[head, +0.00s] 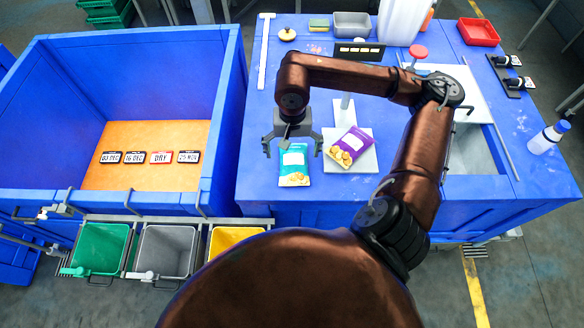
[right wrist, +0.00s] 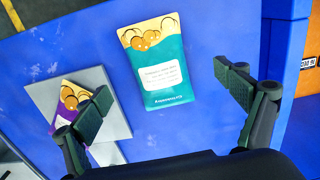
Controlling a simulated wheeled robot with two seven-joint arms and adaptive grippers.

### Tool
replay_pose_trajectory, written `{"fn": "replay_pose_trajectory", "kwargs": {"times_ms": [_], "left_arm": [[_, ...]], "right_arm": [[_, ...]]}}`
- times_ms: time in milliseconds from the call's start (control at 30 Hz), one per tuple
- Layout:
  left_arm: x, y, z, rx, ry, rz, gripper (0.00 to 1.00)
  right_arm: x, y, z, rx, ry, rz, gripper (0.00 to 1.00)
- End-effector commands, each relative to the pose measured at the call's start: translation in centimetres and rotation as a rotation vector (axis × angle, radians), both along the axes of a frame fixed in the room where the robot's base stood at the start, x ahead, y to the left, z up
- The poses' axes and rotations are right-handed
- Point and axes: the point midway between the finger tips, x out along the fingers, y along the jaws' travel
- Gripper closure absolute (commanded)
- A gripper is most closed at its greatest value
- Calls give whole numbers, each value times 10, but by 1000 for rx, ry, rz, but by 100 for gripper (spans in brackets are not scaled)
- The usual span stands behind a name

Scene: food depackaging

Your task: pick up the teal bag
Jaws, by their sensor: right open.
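The teal bag (head: 294,166) lies flat on the blue table, left of a purple bag (head: 348,147). In the right wrist view the teal bag (right wrist: 158,65) shows its white label and yellow end, lying beyond and between the two fingers. My right gripper (head: 292,147) is above the teal bag's far end, open and empty. It also shows in the right wrist view (right wrist: 165,95), its fingers spread wide and apart from the teal bag. My left gripper is not in view.
The purple bag lies on a grey plate (head: 368,163) just right of the teal bag. A deep blue bin (head: 225,100) stands to the left, with date signs inside. Green (head: 100,247), grey (head: 165,250) and yellow (head: 235,238) bins stand in front. A red tray (head: 479,32) is at the back right.

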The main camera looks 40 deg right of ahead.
Motion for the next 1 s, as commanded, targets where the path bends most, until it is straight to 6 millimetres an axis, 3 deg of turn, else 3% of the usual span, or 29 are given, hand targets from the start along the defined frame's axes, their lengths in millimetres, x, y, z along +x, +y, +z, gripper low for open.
{"fn": "replay_pose_trajectory", "kwargs": {"times_ms": [267, 633, 933, 1000], "left_arm": [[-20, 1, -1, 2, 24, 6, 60], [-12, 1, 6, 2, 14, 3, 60], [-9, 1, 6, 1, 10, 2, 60], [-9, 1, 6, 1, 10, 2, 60]], "right_arm": [[-1, 0, -27, 0, 3, 0, 9], [-3, -3, -74, 1, 3, 0, 9], [-2, -3, -80, 0, 0, 1, 9], [-2, -3, -80, 0, 0, 1, 13]]}}
